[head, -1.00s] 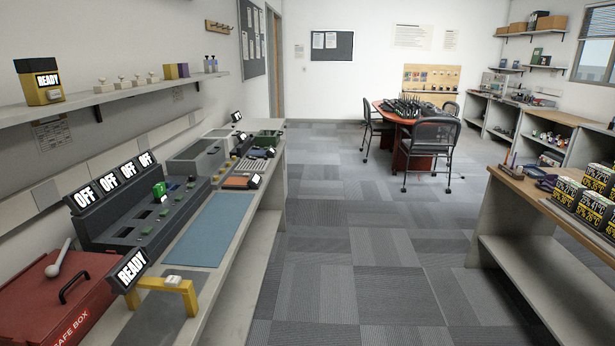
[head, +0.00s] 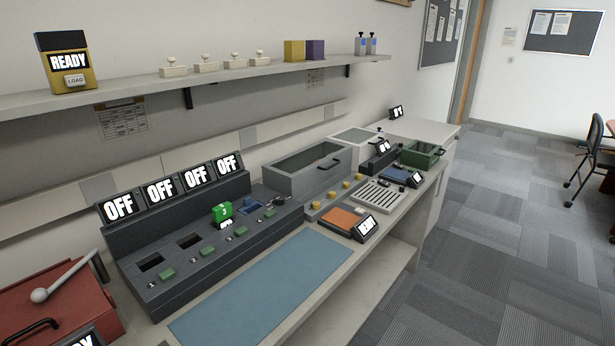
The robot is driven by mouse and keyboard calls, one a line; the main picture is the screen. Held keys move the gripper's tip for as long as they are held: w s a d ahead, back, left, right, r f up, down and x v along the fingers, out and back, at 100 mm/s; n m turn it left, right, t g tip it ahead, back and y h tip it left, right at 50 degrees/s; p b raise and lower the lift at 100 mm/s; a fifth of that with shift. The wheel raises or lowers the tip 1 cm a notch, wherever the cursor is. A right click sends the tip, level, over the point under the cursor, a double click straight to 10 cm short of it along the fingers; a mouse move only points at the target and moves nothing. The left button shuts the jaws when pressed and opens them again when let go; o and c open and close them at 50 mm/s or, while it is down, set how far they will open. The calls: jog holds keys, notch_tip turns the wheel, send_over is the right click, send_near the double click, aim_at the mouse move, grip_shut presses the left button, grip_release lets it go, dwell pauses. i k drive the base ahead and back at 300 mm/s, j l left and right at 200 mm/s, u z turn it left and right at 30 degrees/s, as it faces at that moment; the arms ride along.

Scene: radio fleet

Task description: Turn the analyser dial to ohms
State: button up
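I cannot pick out a dial marked with ohms, nor tell for sure which device is the analyser. A yellow and dark device (head: 68,64) with a READY screen and a LOAD button stands on the wall shelf at upper left. A dark charging console (head: 200,255) with several OFF screens stands on the bench. A green block marked 3 (head: 222,211) sits in one of its slots. Small devices with tilted screens, one by an orange pad (head: 342,220), stand farther along; their screens are too small to read. My gripper is not in view.
A blue mat (head: 265,290) lies clear on the bench front. A red box (head: 65,300) with a lever is at lower left. A grey open bin (head: 308,170) and a green tray (head: 422,155) stand farther along. The carpeted floor (head: 480,250) at right is free.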

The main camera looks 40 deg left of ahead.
aim_at(279, 199)
jog(key=i+l+u, duration=0.1)
jog(key=i+u, duration=0.35)
jog(key=i+l+u, duration=1.55)
jog(key=l+u, duration=0.15)
jog(key=l, duration=0.35)
jog(key=i+l+u, duration=0.15)
jog(key=l+u, duration=0.25)
jog(key=l, duration=0.25)
